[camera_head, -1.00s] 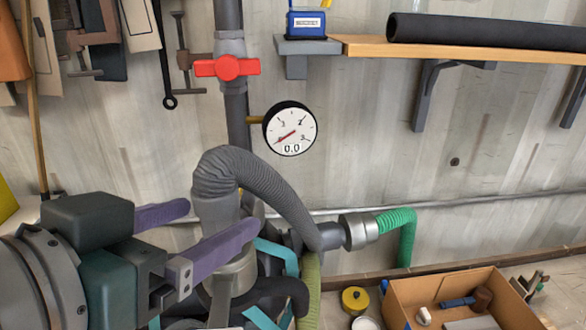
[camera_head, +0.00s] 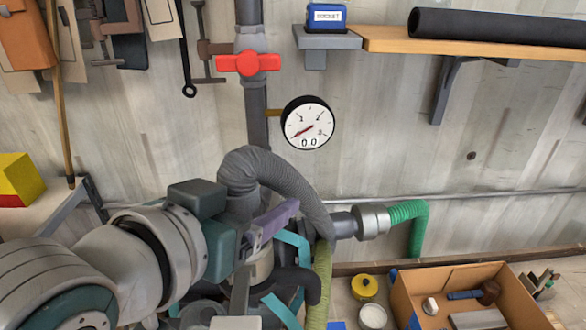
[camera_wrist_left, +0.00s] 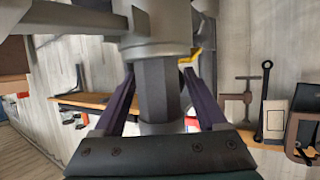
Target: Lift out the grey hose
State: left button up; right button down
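The grey ribbed hose (camera_head: 290,185) arches from a grey upright cuff on the left down to the right, beside a pipe coupling. My left gripper (camera_head: 275,215) is at the upright end of the hose, just below the arch. One purple finger shows in front; the other is hidden behind. In the left wrist view, the two fingers (camera_wrist_left: 161,85) stand on either side of a dark grey upright cylinder (camera_wrist_left: 158,88), with gaps visible at both sides. I cannot tell whether this cylinder is the hose's cuff. My right gripper is not in view.
A red valve handle (camera_head: 248,63) and a gauge (camera_head: 308,122) reading 0.0 are above the hose. A green hose (camera_head: 410,212) leaves the coupling (camera_head: 371,221). A cardboard box (camera_head: 520,292) and a yellow-lidded pot (camera_head: 365,287) stand at lower right. Teal straps hang below the arch.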

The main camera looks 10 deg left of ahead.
pick_arm(q)
grip_shut()
dwell(0.4)
jog(key=shift+r, duration=0.1)
